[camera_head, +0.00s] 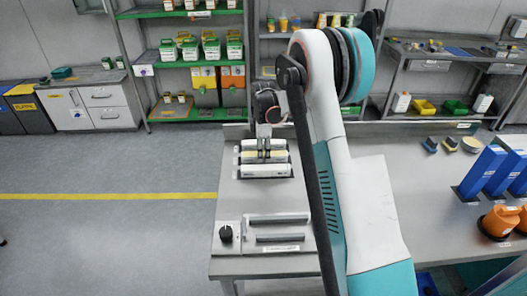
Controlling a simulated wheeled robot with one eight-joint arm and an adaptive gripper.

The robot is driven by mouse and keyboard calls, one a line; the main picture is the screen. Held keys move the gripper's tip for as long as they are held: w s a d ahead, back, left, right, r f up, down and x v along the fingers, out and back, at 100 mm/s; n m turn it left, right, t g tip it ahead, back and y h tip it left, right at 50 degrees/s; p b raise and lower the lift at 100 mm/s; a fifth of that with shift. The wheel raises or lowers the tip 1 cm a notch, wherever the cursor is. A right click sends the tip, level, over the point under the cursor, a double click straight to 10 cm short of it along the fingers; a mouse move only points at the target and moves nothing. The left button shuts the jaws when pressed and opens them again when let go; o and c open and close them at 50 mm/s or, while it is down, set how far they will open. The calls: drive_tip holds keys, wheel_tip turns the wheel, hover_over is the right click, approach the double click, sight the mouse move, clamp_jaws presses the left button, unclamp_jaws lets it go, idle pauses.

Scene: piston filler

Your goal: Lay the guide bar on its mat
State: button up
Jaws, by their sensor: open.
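My gripper (264,150) points down over a group of pale bars on the far part of the steel table, and its jaws are open. The bars lie side by side, crosswise, on a dark base: a white one in front (264,171), a yellowish one (278,157) in the middle and a white one (249,144) behind. My fingers are at the middle bar; I cannot tell whether they touch it. Nearer, two grey bars (278,218) lie parallel on the table beside a label (282,248). I cannot tell which piece is the guide bar or which surface is its mat.
A black knob on a plate (226,233) is at the table's near left corner. My arm crosses the picture and hides part of the table's right side. On the right bench are blue upright holders (482,172) and orange parts (498,221).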

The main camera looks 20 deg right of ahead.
sight(264, 154)
drive_tip(key=shift+r, duration=0.1)
wheel_tip(264, 154, up, 12)
drive_tip(key=p, duration=0.3)
drive_tip(key=s+a+r+m+t, duration=0.25)
drive_tip(key=s+a+r, duration=0.25)
drive_tip(key=s+r, duration=0.4)
drive_tip(key=s+a+r+m+t, duration=0.1)
drive_tip(key=s+a+r+m, duration=0.25)
drive_tip(key=s, duration=0.45)
drive_tip(key=s+a+r+m+t, duration=0.1)
drive_tip(key=s+a+r+m, duration=0.25)
drive_tip(key=s, duration=0.45)
drive_tip(key=s+a+f+m+t, duration=0.1)
drive_tip(key=s+f+m, duration=0.1)
drive_tip(key=s, duration=0.3)
drive_tip(key=s+a+f+m+t, duration=0.1)
drive_tip(key=s+f+m, duration=0.1)
drive_tip(key=s, duration=0.4)
drive_tip(key=shift+a+t, duration=0.35)
drive_tip(key=shift+f, duration=0.25)
